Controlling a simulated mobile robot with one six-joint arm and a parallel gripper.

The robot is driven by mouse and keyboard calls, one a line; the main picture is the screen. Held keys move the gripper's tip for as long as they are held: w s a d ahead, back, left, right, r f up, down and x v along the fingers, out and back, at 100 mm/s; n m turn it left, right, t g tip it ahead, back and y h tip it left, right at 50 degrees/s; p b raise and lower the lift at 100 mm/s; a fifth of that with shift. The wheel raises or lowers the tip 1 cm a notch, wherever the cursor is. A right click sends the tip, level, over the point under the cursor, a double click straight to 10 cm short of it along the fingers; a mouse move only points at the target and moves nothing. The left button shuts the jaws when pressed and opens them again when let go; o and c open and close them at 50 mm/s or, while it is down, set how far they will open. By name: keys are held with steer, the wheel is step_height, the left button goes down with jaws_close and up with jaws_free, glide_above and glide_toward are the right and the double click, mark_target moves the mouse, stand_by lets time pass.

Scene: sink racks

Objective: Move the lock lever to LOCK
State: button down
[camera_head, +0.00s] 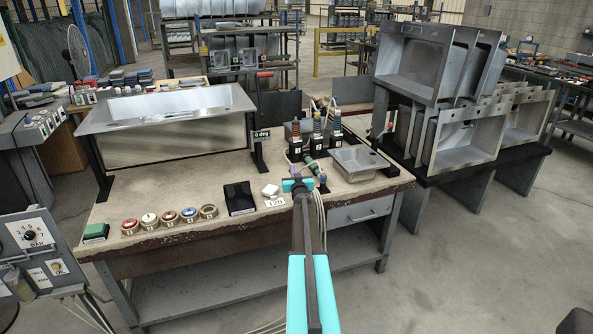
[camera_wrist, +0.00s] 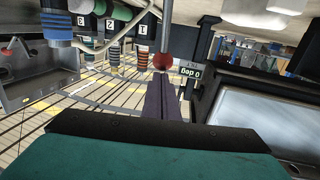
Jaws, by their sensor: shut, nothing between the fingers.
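The lever with a red grip (camera_head: 264,75) stands on a dark upright bracket at the right end of the large sink. A sign reading 0 deg (camera_head: 262,135) is on that bracket and shows upside down in the wrist view (camera_wrist: 190,70). My gripper (camera_wrist: 163,78) is shut and empty; its dark fingers point at a red rounded end (camera_wrist: 163,61), probably the lever's grip. I cannot tell whether they touch. In the head view my teal wrist (camera_head: 298,186) is over the bench front, and the fingers are hidden or too small to make out.
The large sink (camera_head: 170,104) fills the bench's left side. Numbered black tool holders (camera_head: 325,148) and a small metal basin (camera_head: 358,163) stand to the right. Several round pots (camera_head: 170,217), a black stand (camera_head: 239,198) and a 120 card (camera_head: 275,202) line the front edge.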

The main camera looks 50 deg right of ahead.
steer(key=shift+s+a+r, duration=0.1)
stand_by(0.3)
steer(key=s+a+r+p, duration=0.1)
steer(key=s+a+r, duration=0.7)
stand_by(0.9)
steer(key=shift+w, duration=0.1)
stand_by(0.4)
